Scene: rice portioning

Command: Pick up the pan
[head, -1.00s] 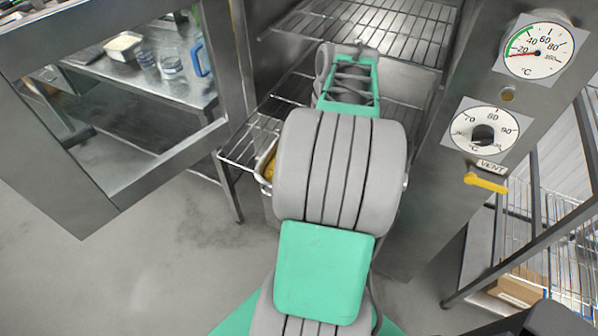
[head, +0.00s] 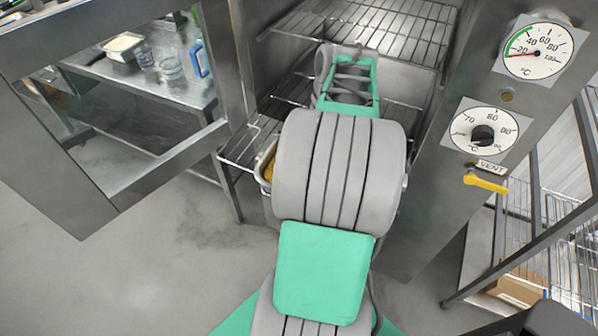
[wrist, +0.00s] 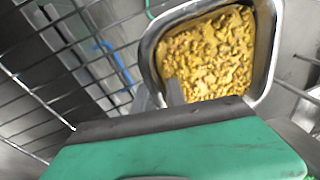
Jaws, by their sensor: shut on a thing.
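The pan is a steel container with yellow, grainy food in it. In the wrist view its rim (wrist: 150,50) shows at the top middle. In the head view only the left edge of the pan (head: 262,181) shows, beside my arm; the rest is hidden behind the arm. My gripper (wrist: 174,92) is shut on the pan's near wall in the wrist view, with one grey finger showing inside the pan against the food. In the head view my arm hides the gripper.
The pan is by the pulled-out lower wire rack (head: 238,150) of an open steel cabinet. An upper wire rack (head: 365,28) is above my arm. The open door (head: 190,150) stands at left, and the dial panel (head: 500,110) at right.

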